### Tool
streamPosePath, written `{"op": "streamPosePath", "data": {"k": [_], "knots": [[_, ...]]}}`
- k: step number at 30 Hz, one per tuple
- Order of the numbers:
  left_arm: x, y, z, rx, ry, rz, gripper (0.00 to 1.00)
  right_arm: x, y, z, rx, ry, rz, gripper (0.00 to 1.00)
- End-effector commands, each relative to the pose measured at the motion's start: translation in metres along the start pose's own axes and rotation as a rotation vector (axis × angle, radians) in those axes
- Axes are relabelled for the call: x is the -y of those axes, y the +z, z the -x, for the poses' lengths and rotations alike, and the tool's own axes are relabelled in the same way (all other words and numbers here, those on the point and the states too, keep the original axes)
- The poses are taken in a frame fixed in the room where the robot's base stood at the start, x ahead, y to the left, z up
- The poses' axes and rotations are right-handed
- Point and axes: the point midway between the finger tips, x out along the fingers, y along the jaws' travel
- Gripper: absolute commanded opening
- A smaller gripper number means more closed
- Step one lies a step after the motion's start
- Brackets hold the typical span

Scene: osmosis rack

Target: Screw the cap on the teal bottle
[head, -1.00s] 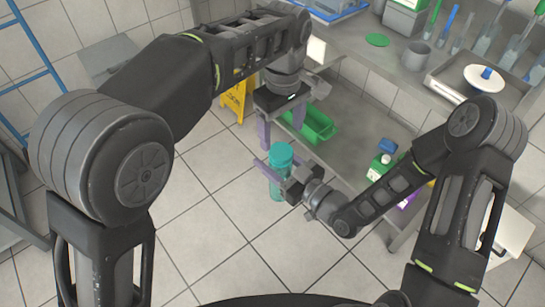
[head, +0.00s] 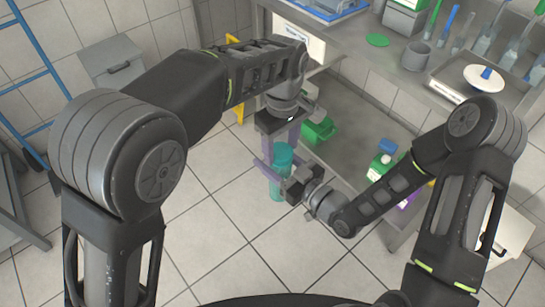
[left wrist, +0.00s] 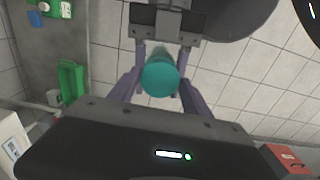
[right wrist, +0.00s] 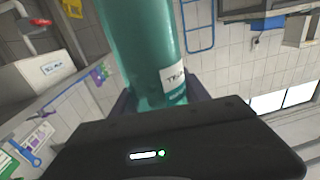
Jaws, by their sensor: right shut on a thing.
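The teal bottle (head: 278,187) stands upright off the floor, with my right gripper (head: 285,178) shut on it from the side. The right wrist view shows the bottle's side (right wrist: 145,45) with a white label between the right fingers. My left gripper (head: 280,143) points down over the bottle's top, fingers apart on either side. In the left wrist view a smooth, round teal top, apparently the cap (left wrist: 160,78), sits between the open left fingers, with gaps at both sides. I cannot tell how far the cap is threaded, as its rim is hidden.
The upper shelf holds a grey cup (head: 416,56) and a tray with a white disc (head: 485,77).

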Motion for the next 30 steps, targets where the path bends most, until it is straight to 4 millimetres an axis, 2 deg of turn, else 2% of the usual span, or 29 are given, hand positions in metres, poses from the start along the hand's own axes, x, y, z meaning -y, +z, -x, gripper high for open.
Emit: {"op": "streamPosePath", "data": {"k": [2, 18, 22, 26, 30], "knots": [[0.0, 0.0, 0.0001, 0.0, 0.0, 0.0, 0.49, -0.0001, -0.0001, 0.0, 0.0, 0.0, 0.0, 0.0], [0.0001, 0.0002, 0.0002, 0.0, 0.0, 0.0, 0.06, -0.0003, -0.0001, 0.0, 0.0, 0.001, 0.0, 0.0], [0.0002, 0.0001, 0.0, 0.001, -0.001, -0.031, 0.06, -0.0003, 0.0, 0.0, 0.0, 0.001, 0.0, 0.0], [0.0004, -0.0002, -0.0003, 0.003, 0.0, -0.207, 0.06, -0.0003, -0.0001, 0.0, 0.0, 0.001, 0.0, 0.0], [0.0006, -0.0009, -0.0008, 0.004, 0.001, -0.575, 0.06, -0.0003, -0.0001, -0.0001, 0.0, 0.001, 0.0, 0.0]]}}
